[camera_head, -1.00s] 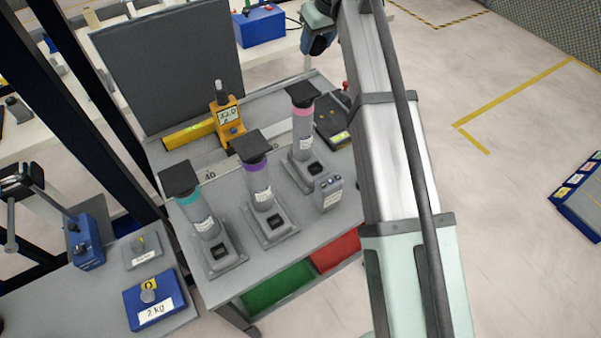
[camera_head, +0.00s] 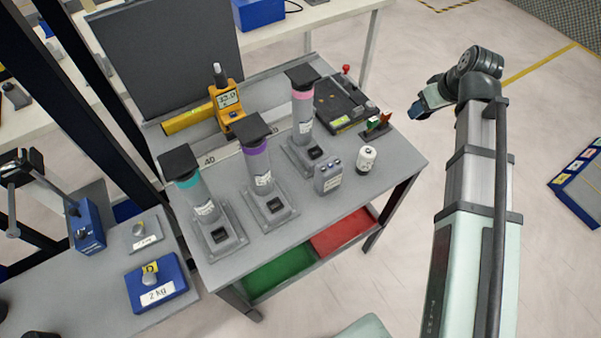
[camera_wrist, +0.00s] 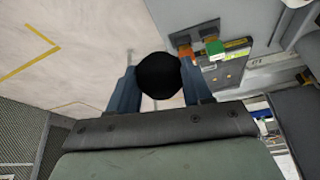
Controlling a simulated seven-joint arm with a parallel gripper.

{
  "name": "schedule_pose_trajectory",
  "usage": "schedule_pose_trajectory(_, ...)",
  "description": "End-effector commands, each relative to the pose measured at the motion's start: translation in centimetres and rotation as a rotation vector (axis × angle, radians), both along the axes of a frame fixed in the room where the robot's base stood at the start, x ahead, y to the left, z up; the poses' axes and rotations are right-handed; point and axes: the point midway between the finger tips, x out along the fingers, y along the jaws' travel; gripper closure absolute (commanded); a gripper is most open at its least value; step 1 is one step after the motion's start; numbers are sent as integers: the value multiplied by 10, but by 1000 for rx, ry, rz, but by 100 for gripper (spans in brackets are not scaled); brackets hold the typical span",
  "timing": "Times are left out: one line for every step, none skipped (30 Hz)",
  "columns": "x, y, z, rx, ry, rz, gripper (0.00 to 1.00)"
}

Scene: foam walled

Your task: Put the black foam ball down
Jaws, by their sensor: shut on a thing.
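The black foam ball (camera_wrist: 159,75) is held between the two blue fingers of my gripper (camera_wrist: 160,88) in the wrist view. It is round and dark and hides part of what lies behind it. In the head view my gripper (camera_head: 427,104) is in the air to the right of the grey workbench (camera_head: 389,177), past its far right corner. The ball cannot be made out in the head view.
Three capped cylinders, teal (camera_head: 196,195), purple (camera_head: 259,165) and pink (camera_head: 303,112), stand on the bench. Near its right edge are a small white can (camera_head: 366,159), a grey device (camera_head: 327,177) and a dark plate (camera_head: 341,104). Open floor (camera_head: 530,120) lies to the right.

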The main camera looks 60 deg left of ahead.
Motion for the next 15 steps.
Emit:
schedule_pose_trajectory(-9,-5,-5,0,2,48,81)
schedule_pose_trajectory(-13,-6,-7,0,0,80,81)
schedule_pose_trajectory(-18,-7,-9,2,1,124,81)
schedule_pose_trajectory(-22,-8,-10,2,2,158,81)
schedule_pose_trajectory(-25,-10,-10,1,1,194,81)
schedule_pose_trajectory(-29,-10,-9,2,1,246,81)
schedule_pose_trajectory(-32,-11,-9,2,1,286,81)
schedule_pose_trajectory(-35,-11,-9,2,1,328,81)
schedule_pose_trajectory(-38,-11,-9,1,3,385,81)
schedule_pose_trajectory(-39,-11,-8,2,2,426,81)
schedule_pose_trajectory(-41,-11,-8,1,3,469,81)
schedule_pose_trajectory(-42,-10,-7,2,2,523,81)
schedule_pose_trajectory(-43,-10,-7,2,3,561,81)
schedule_pose_trajectory(-44,-9,-7,2,3,597,81)
schedule_pose_trajectory(-44,-9,-7,1,2,643,81)
